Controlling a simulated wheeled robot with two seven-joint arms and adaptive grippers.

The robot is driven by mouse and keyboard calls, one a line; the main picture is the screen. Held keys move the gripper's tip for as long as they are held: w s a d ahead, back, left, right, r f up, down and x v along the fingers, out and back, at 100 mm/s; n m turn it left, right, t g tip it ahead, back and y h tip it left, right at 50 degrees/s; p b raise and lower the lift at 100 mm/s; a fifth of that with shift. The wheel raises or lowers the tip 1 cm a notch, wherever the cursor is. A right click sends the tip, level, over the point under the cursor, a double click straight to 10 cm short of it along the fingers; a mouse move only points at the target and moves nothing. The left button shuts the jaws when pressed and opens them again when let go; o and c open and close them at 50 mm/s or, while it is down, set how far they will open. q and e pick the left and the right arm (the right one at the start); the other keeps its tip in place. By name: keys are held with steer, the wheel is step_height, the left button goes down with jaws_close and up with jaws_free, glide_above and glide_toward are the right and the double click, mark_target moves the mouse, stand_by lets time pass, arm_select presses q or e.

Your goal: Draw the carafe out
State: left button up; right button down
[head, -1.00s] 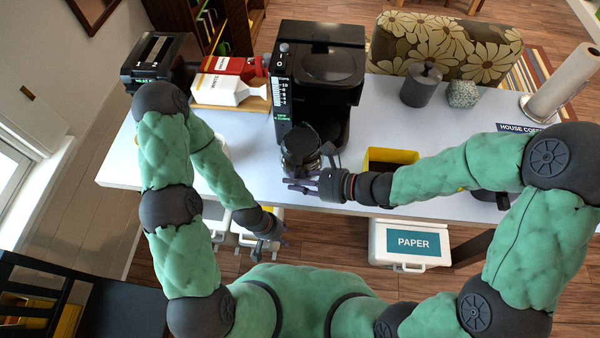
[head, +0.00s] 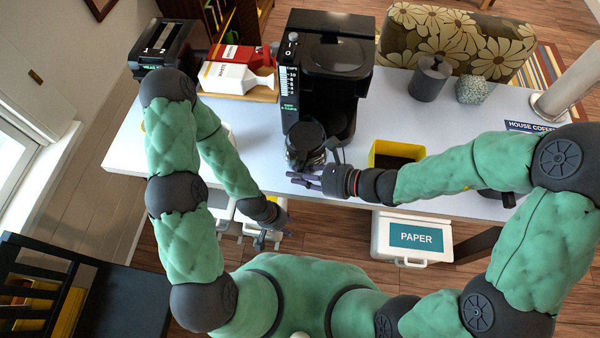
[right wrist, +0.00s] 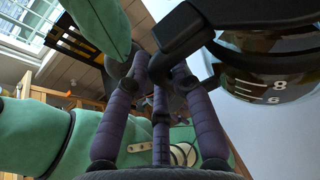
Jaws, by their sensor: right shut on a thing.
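The glass carafe (head: 305,146) with a dark lid stands at the front left of the black coffee maker (head: 322,75), overlapping its open bay in the head view. I cannot tell whether its base touches the hot plate. My right gripper (head: 308,180) is shut on the carafe's black handle (right wrist: 184,32), just in front of the carafe. In the right wrist view the carafe's marked glass (right wrist: 270,78) is at the upper right, upright beside the fingers. My left gripper (head: 270,238) hangs below the table's front edge, open and empty.
A yellow bin (head: 396,152) stands right of the carafe, close to my right forearm. A carton (head: 234,78) on a board and a toaster (head: 160,46) are left. A grey canister (head: 430,80) is behind right. A PAPER box (head: 412,238) is below the table.

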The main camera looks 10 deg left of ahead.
steer(key=shift+r, duration=0.3)
steer(key=shift+w, duration=0.15)
steer(key=shift+w, duration=0.3)
steer(key=shift+p, duration=0.3)
steer(key=shift+s+r+p, duration=0.35)
steer(key=shift+r+p, duration=0.3)
steer(key=shift+r, duration=0.2)
steer(key=shift+s+r+p, duration=0.3)
steer(key=shift+r+p, duration=0.4)
steer(key=shift+r, duration=0.15)
steer(key=shift+s+r+p, duration=0.35)
steer(key=shift+r+p, duration=0.3)
steer(key=shift+r, duration=0.2)
steer(key=shift+f, duration=0.1)
